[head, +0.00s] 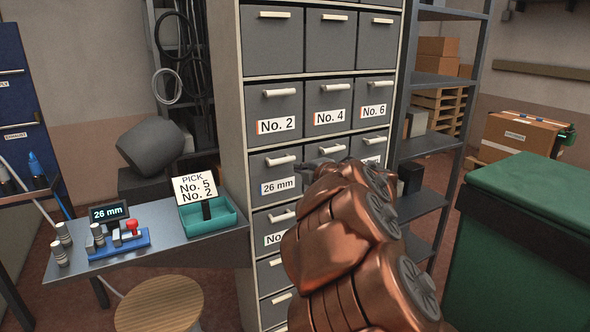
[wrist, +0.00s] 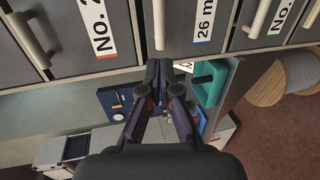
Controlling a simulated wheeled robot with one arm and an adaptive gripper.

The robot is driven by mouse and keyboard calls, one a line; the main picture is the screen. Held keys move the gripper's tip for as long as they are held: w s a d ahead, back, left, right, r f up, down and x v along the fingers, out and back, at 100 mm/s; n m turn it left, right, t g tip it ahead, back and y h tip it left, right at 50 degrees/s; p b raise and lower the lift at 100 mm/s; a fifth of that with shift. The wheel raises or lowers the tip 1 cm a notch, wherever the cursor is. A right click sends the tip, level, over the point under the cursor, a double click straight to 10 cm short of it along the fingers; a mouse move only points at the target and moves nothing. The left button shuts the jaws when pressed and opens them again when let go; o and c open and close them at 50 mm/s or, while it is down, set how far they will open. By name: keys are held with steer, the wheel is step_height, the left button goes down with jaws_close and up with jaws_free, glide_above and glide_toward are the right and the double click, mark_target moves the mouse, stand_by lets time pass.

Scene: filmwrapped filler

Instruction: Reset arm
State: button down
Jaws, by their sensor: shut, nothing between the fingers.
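My copper-coloured arm reaches up from the bottom right in the head view toward the drawer cabinet (head: 234,120). My gripper (head: 322,163) is partly hidden by the arm, in front of the drawers just right of the "26 mm" drawer (head: 272,172). In the wrist view my gripper (wrist: 158,68) is shut and empty, its fingertips together close to the drawer fronts. Whether the fingertips touch the cabinet I cannot tell. The "26 mm" drawer also shows in the wrist view (wrist: 180,25), right of the "No. 2" drawer (wrist: 68,30). The drawers in view look shut.
A side table (head: 200,252) at left holds a teal tray (head: 222,219) with a "PICK No. 5 No. 2" sign, a "26 mm" display (head: 109,213) and a blue fixture (head: 119,247). A stool (head: 160,303), metal shelving (head: 425,145) and a green bin (head: 525,240) stand nearby.

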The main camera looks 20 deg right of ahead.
steer(key=s+d+r+m+h, duration=0.7)
steer(key=s+d+m+h, duration=0.1)
steer(key=d, duration=0.2)
steer(key=s+d+f+m+g+h+p, duration=0.1)
steer(key=s+d+f+m+g+h, duration=0.3)
steer(key=s+m, duration=0.5)
steer(key=s+a+f+m+g+y, duration=0.1)
steer(key=s+a+f+g, duration=0.3)
steer(key=s, duration=0.7)
steer(key=s+a+f+m+g+y+p, duration=0.1)
steer(key=s+a+f+g+y, duration=0.3)
steer(key=s+a+f, duration=0.3)
steer(key=s+a+f+m+g+y, duration=0.1)
steer(key=s+a+f+g+y, duration=0.2)
steer(key=s, duration=1.4)
steer(key=a+f+g, duration=0.1)
steer(key=a+f, duration=0.2)
steer(key=a, duration=0.2)
steer(key=shift+s+f+m+g+p, duration=0.25)
steer(key=shift+m+g+p, duration=0.1)
steer(key=shift+m+g, duration=0.05)
